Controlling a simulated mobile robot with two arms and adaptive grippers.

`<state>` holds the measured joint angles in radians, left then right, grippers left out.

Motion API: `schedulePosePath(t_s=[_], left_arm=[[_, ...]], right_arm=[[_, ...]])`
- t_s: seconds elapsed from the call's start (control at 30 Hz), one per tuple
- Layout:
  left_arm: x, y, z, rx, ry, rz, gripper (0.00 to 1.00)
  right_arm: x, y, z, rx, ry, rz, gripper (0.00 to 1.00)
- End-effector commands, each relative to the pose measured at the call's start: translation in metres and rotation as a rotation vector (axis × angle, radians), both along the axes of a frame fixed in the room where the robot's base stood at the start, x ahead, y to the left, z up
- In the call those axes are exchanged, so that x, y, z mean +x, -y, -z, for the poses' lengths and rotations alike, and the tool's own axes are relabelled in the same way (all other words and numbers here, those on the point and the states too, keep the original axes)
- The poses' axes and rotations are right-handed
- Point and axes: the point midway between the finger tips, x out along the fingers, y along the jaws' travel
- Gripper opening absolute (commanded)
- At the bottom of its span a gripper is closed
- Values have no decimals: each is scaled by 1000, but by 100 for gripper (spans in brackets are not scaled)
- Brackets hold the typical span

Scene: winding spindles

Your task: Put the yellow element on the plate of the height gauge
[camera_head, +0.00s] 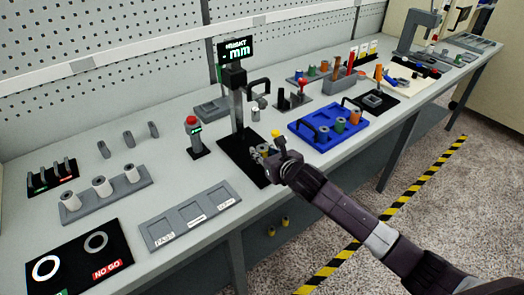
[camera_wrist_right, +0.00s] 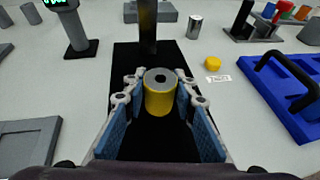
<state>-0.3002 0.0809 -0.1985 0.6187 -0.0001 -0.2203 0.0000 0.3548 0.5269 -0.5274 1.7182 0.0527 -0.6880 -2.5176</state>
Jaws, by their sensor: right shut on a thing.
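The yellow element (camera_wrist_right: 159,97), a short cylinder with a grey holed top, is upright between the fingers of my right gripper (camera_wrist_right: 158,105), which is shut on it. In the head view my right gripper (camera_head: 262,152) is over the black plate (camera_head: 247,168) of the height gauge, in front of its column (camera_head: 237,98). I cannot tell whether the element touches the plate. The gauge display (camera_head: 236,49) reads "HEIGHT" and "mm". My left gripper is not in view.
A small yellow disc (camera_wrist_right: 213,63) lies on the table right of the plate. A grey device with a red button (camera_head: 192,120) stands left of the plate, and a grey three-slot tray (camera_head: 190,215) lies front left.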

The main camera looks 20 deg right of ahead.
Motion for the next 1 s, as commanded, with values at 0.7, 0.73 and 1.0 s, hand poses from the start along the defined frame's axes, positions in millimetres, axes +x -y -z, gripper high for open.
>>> schedulePosePath(t_s=[0.7, 0.73, 1.0], left_arm=[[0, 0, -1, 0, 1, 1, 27], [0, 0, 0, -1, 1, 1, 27], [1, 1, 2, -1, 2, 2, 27]], right_arm=[[0, 0, -1, 1, 0, 0, 43], [-2, 1, -1, -1, -2, 0, 43], [-34, 6, -13, -3, -1, -1, 43]])
